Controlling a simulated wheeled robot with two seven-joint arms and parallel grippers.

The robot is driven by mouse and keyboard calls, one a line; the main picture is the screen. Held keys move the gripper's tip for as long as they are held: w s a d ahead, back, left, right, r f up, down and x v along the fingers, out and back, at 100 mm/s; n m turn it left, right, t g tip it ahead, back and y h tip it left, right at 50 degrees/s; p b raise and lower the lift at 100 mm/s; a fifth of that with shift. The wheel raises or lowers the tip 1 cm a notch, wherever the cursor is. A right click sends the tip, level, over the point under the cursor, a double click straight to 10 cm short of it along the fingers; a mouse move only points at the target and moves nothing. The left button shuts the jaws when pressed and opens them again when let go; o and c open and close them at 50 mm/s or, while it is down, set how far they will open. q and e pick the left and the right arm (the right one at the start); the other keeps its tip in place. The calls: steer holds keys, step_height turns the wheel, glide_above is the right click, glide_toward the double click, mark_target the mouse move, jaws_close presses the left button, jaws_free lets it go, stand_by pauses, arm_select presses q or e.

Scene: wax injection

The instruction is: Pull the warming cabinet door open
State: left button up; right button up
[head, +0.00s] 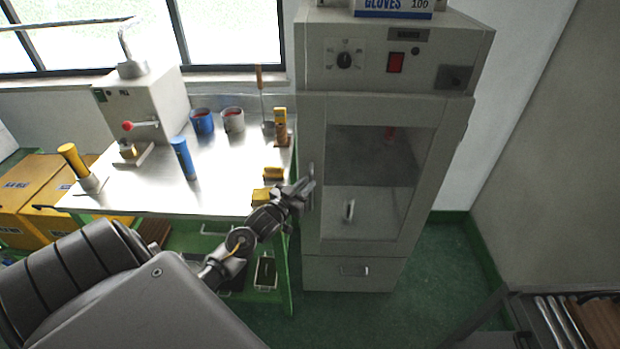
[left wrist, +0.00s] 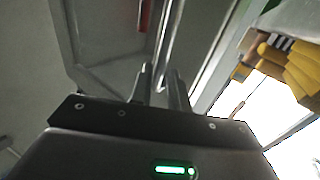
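The warming cabinet (head: 310,220) is a tall grey unit with a windowed door (head: 418,185). The door looks closed, flush with the cabinet front. Its upright handle (head: 311,178) is at the door's left edge, partly hidden by my left gripper (head: 306,187). In the left wrist view the handle bar (left wrist: 167,40) runs between the two close-set fingers of my left gripper (left wrist: 161,80), which appear shut on it. My right gripper is not in view.
A steel bench (head: 225,165) stands left of the cabinet, with a wax injector (head: 148,100), blue and grey pots, and yellow blocks (head: 266,196) near my left gripper. A gloves box (head: 393,8) sits on the cabinet. Green floor (head: 440,265) is clear to its right.

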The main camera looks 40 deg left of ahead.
arm_select(q)
steer(key=shift+w, duration=1.45)
jaws_close()
steer(key=shift+a, duration=0.1)
